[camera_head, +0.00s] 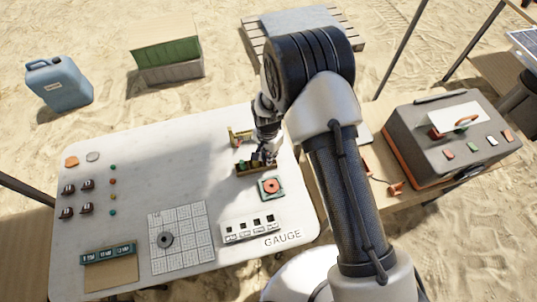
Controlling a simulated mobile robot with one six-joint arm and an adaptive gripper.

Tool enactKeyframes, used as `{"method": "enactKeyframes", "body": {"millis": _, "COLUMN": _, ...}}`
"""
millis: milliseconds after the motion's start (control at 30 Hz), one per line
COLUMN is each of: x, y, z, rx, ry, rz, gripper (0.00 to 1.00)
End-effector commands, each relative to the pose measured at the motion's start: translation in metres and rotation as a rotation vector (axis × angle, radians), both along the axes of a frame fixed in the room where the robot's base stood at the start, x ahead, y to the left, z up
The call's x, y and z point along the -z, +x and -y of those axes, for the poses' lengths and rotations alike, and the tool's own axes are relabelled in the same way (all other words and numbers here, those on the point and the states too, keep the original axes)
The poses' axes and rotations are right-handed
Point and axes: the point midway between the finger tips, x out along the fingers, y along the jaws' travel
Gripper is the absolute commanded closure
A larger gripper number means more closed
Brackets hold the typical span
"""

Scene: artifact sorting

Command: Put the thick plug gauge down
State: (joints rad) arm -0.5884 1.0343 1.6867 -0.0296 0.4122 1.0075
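My gripper (266,150) points down over a small brown rack (243,172) near the right side of the white table. Its fingers are small, dark and partly hidden by my wrist, so I cannot tell whether they are open or shut. Several small dark and yellowish pieces stand at the rack, right at the fingertips. I cannot tell which of them is the thick plug gauge, or whether it is held. My arm hides the area just right of the rack.
A green tile with a red ring (270,187) lies just in front of the rack, and a yellow stand (240,136) is behind it. A white block with square holes (250,229) and a grid plate (181,239) lie nearer. The white table (150,150) is clear mid-left.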

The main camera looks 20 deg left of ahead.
Motion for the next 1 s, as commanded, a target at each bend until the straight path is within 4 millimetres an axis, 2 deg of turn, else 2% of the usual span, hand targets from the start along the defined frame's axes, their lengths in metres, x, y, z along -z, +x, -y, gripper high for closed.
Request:
{"method": "enactKeyframes", "body": {"millis": 200, "x": 0.004, "y": 0.000, "z": 0.000, "rx": 0.000, "ry": 0.000, "rz": 0.000, "gripper": 1.00}}
{"method": "enactKeyframes", "body": {"millis": 233, "x": 0.003, "y": 0.000, "z": 0.000, "rx": 0.000, "ry": 0.000, "rz": 0.000, "gripper": 0.88}}
{"method": "enactKeyframes", "body": {"millis": 500, "x": 0.002, "y": 0.000, "z": 0.000, "rx": 0.000, "ry": 0.000, "rz": 0.000, "gripper": 0.70}}
{"method": "enactKeyframes", "body": {"millis": 833, "x": 0.001, "y": 0.000, "z": 0.000, "rx": 0.000, "ry": 0.000, "rz": 0.000, "gripper": 0.69}}
{"method": "enactKeyframes", "body": {"millis": 1000, "x": -0.017, "y": 0.001, "z": -0.001, "rx": 0.000, "ry": 0.002, "rz": 0.003, "gripper": 0.69}}
